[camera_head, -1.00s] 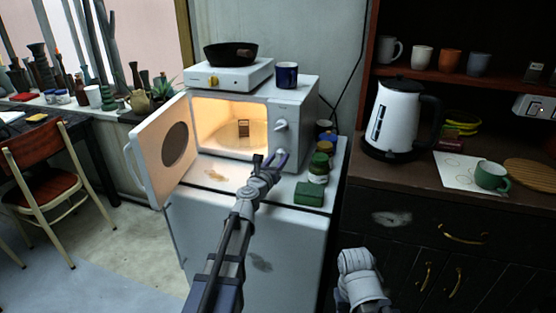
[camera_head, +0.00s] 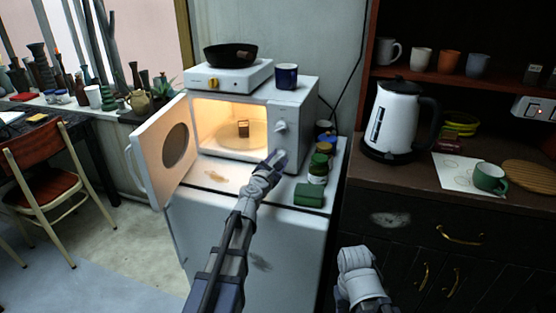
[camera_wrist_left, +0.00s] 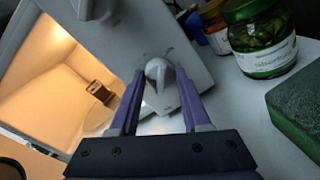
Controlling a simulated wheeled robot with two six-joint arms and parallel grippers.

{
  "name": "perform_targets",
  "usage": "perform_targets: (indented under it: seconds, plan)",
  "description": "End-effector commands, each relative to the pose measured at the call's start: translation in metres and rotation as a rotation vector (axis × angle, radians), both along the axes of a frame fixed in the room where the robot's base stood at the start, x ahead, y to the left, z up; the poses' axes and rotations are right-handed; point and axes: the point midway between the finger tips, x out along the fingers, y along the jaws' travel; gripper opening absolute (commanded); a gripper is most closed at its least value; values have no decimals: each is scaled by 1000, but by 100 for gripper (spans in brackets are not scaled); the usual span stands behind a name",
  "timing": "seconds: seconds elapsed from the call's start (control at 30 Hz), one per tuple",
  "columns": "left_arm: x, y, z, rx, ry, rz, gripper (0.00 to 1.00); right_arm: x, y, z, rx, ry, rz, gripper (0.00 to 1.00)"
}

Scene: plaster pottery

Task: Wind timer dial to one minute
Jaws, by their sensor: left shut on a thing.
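The white microwave (camera_head: 296,107) stands with its door open and its inside lit. Its right panel carries an upper dial (camera_head: 280,126) and a lower dial, the lower one mostly hidden behind my left gripper (camera_head: 278,157) in the head view. In the left wrist view, the lower dial (camera_wrist_left: 160,74) sits between the two purple fingers of my left gripper (camera_wrist_left: 161,78), which is shut on it. The upper dial (camera_wrist_left: 93,8) shows at that view's top edge. I cannot read any dial markings. My right arm shows at the bottom, but its fingers do not.
The open door (camera_head: 161,150) juts out left of the microwave. A green block (camera_head: 309,195) and lidded jars (camera_head: 318,168) stand close right of my left gripper. A small brown object (camera_head: 243,127) is inside the microwave. A hotplate (camera_head: 230,77) and blue mug (camera_head: 287,76) sit on top.

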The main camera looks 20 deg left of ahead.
Motion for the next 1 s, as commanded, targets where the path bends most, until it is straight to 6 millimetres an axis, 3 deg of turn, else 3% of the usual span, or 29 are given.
perform_targets:
  seconds: [1.0]
  plan:
    - [-1, -3, -1, 926, -32, -3, 0, 0, 0, 4, 0, 0, 0, 50]
